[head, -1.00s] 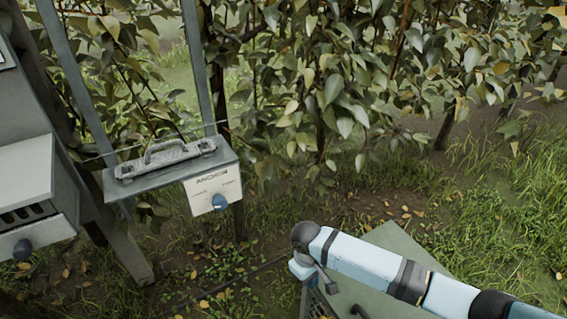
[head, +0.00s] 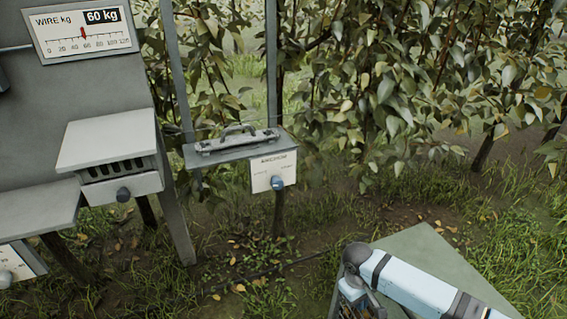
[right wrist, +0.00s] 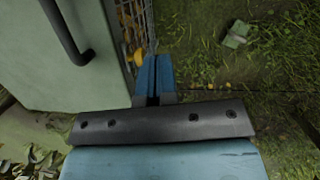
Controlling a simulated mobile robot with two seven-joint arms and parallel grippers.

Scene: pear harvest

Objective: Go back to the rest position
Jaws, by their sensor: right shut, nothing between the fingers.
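My right arm (head: 420,283) comes in from the lower right in the head view and bends downward at a dark grey joint (head: 354,255). Its lower part hangs by the left edge of a grey-green flat surface (head: 428,252). In the right wrist view the two blue fingers of my right gripper (right wrist: 152,66) are together with nothing between them. They point down beside a wire mesh side (right wrist: 138,20), and I cannot tell whether they touch it. My left gripper is not in view.
A grey stand with a wire gauge (head: 85,35) reading 60 kg is at left, with a drawer-like box (head: 108,145) below. A post carries a tray (head: 196,152) and a panel with a blue knob (head: 278,183). Leafy plants fill the back. Open grass lies at right.

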